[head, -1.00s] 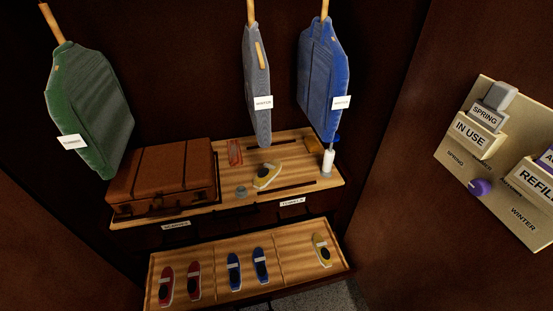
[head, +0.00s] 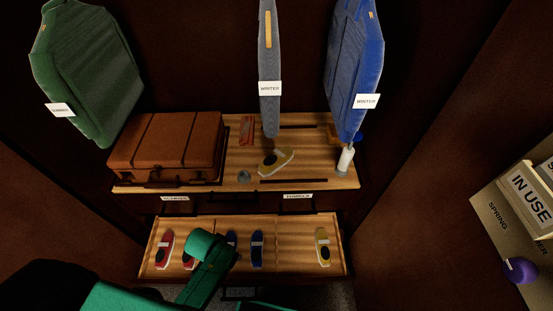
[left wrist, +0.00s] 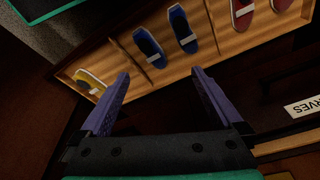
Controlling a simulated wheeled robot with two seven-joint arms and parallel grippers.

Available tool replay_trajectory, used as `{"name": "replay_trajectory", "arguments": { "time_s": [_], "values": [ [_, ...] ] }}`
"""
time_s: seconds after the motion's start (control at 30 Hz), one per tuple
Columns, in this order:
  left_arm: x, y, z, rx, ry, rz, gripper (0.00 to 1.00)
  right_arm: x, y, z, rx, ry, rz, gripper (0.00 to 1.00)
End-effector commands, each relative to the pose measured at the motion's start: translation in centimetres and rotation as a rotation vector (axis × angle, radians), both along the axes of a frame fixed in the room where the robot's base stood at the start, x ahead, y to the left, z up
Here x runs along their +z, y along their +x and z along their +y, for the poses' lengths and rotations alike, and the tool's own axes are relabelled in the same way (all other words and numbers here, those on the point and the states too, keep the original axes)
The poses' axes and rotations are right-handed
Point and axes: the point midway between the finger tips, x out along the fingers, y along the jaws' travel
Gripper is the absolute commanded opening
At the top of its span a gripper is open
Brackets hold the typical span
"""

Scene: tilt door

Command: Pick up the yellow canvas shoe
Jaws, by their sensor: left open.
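A yellow canvas shoe (head: 323,247) lies in the right compartment of the open drawer. It also shows in the left wrist view (left wrist: 91,82), left of my fingers. A second yellow shoe (head: 276,162) lies tilted on the wooden shelf above. In the head view only my green arm shows, over the left part of the drawer, and I cannot make out the fingers there. My right gripper is not in view.
The drawer (head: 290,258) also holds blue shoes (head: 257,249) and red shoes (head: 166,249). A brown suitcase (head: 168,145) and a white bottle (head: 345,160) stand on the shelf. Jackets (head: 355,75) hang above.

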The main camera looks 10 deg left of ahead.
Motion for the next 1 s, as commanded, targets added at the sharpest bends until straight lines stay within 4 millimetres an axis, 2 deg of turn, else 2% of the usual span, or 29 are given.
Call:
{"name": "replay_trajectory", "arguments": {
  "time_s": [0.17,0.27,0.33,0.43,0.53,0.63,0.77,0.9,1.0],
  "values": [
    [6.9,3.2,-1.0,-0.020,-0.022,-0.057,1.00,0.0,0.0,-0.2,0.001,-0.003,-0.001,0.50],
    [11.8,5.5,-2.5,-0.066,-0.053,-0.106,1.00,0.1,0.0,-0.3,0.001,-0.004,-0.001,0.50],
    [15.3,7.7,-4.4,-0.136,-0.086,-0.147,1.00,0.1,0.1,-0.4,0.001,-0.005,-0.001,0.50],
    [18.0,10.2,-6.9,-0.236,-0.122,-0.179,1.00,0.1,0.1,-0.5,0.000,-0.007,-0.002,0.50],
    [19.5,12.4,-8.6,-0.322,-0.137,-0.194,1.00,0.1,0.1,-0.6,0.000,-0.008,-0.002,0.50],
    [20.5,14.6,-9.5,-0.390,-0.138,-0.195,1.00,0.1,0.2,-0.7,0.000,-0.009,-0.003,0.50],
    [21.5,18.2,-8.4,-0.435,-0.111,-0.177,1.00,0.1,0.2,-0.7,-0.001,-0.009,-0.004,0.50],
    [23.2,22.2,-4.4,-0.394,-0.077,-0.154,1.00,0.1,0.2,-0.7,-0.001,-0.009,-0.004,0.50],
    [24.1,23.6,-2.5,-0.357,-0.073,-0.148,1.00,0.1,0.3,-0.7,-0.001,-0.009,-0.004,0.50]
  ]
}}
